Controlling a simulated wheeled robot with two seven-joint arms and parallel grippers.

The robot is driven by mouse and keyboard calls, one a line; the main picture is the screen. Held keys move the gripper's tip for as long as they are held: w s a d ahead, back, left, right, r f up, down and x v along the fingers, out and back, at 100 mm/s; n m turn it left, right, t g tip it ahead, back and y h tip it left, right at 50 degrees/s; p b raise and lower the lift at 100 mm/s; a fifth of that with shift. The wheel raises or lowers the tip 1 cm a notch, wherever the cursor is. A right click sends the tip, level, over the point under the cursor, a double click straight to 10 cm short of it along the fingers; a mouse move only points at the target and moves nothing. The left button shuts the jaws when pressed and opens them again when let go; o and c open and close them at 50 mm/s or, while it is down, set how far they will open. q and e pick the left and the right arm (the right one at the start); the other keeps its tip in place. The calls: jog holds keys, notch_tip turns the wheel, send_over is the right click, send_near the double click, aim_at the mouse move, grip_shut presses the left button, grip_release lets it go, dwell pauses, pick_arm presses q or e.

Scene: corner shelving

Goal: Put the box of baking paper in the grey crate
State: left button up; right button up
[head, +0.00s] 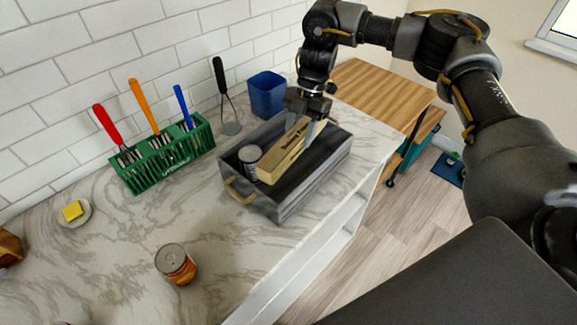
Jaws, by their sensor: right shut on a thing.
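The box of baking paper (284,156) is a long tan box with dark lettering. It is at the grey crate (293,201), tilted, with its near end low over the crate's opening beside a can. I cannot tell whether it touches the crate floor. My right gripper (308,122) comes down from above and is shut on the box near its far end. The grey crate has a brass-coloured handle and stands on the marble counter. My left gripper is not in view.
A grey-lidded can (250,157) stands inside the crate. A green utensil rack (165,160), a blue container (267,93) and a ladle-like utensil (228,100) are behind.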

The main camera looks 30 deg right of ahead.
jog(key=shift+w+d+f+m+t, duration=0.1)
jog(key=shift+d+m+t, duration=0.2)
jog(key=shift+m, duration=0.5)
jog(key=p, duration=0.1)
send_near(295, 172)
jog(key=shift+x, duration=2.6)
jog(key=o, duration=1.1)
jog(key=shift+o, duration=0.2)
jog(key=b+v, duration=0.1)
jog(key=v, duration=1.1)
jog(key=shift+d, duration=0.15)
